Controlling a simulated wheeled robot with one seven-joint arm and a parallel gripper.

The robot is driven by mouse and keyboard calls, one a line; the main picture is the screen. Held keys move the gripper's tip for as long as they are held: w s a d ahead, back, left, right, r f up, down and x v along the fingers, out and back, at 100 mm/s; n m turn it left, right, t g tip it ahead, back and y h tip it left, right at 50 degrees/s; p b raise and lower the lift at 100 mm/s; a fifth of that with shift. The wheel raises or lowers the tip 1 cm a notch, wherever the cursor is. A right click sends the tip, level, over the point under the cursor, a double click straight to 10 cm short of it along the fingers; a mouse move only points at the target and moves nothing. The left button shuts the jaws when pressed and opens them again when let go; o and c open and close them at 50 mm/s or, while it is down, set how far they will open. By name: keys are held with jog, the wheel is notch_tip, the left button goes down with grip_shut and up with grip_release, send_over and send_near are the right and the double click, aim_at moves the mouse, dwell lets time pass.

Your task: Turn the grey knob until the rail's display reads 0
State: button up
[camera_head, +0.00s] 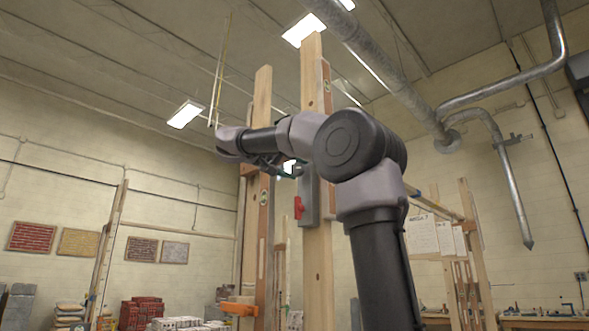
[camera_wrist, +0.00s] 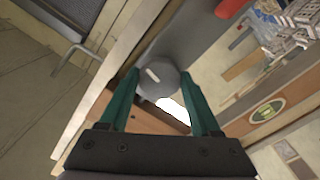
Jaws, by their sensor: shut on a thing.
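The grey knob (camera_wrist: 160,80) shows in the wrist view, round and many-sided, with a short pale mark on its face. My gripper (camera_wrist: 161,83) has its two green fingers on either side of the knob and is shut on it. In the head view my gripper (camera_head: 283,167) is high beside two upright wooden posts, and the knob cannot be made out there. A grey box (camera_head: 309,198) with a red handle (camera_head: 298,207) is on the right post; the handle also shows at the top of the wrist view (camera_wrist: 230,7). No display reading can be seen in either view.
The left post (camera_head: 259,110) and right post (camera_head: 318,255) stand close to my arm. A green round vial (camera_wrist: 267,111) is set in a wooden piece right of my fingers. An orange clamp (camera_head: 239,308) sits low on the left post. Brick stacks stand behind.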

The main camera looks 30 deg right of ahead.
jog(key=m, duration=0.6)
jog(key=shift+f, duration=0.1)
jog(key=m, duration=0.6)
jog(key=shift+w, duration=0.1)
dwell(0.5)
jog(key=o, duration=1.4)
jog(key=v, duration=1)
jog(key=shift+a, duration=0.4)
